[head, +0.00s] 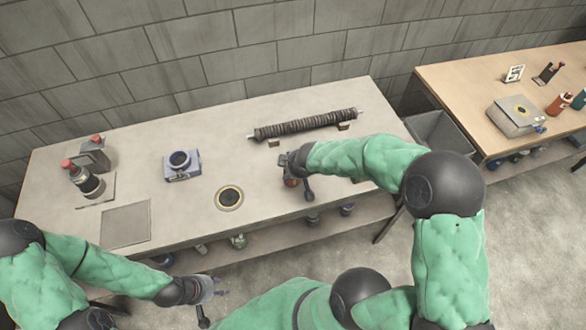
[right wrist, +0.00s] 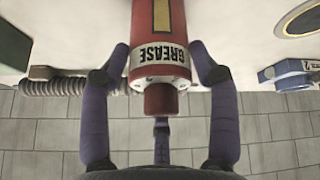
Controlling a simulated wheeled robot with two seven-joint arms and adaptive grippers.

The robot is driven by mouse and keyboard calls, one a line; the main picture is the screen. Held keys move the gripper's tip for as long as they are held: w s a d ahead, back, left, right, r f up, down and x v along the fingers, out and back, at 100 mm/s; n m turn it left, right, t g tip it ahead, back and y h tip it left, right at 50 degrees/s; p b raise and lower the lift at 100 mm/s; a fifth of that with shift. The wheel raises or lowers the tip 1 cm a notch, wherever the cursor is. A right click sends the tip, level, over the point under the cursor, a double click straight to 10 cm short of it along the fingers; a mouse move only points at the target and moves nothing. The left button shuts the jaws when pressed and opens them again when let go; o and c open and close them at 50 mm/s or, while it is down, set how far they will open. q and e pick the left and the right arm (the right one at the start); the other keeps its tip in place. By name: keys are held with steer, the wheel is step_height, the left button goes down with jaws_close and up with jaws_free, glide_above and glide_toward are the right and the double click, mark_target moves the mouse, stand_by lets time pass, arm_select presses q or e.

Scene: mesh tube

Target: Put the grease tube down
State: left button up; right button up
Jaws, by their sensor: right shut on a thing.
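The grease tube (right wrist: 158,40) is red with a pale "GREASE" band and a dark red cap. It fills the middle of the right wrist view, with a fingertip pressed on each side near the cap. My right gripper (right wrist: 160,68) is shut on it. In the head view the right gripper (head: 294,172) is over the bench's front part, and only a little of the tube (head: 291,182) shows; I cannot tell if it touches the bench. My left gripper (head: 215,288) is in front of the bench, with its fingers apart and nothing visible between them.
The grey bench (head: 250,120) carries a ribbed dark roll (head: 305,124) at the back. A round yellow-ringed pad (head: 229,197), a blue-grey device (head: 182,166), a flat grey plate (head: 125,224) and red-capped bottles (head: 90,182) lie left of my right gripper. A wooden table (head: 460,85) stands right.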

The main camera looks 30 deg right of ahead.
steer(key=shift+r, duration=0.1)
steer(key=o, duration=1.3)
steer(key=p+v, duration=0.4)
steer(key=v, duration=0.8)
steer(key=shift+s, duration=0.1)
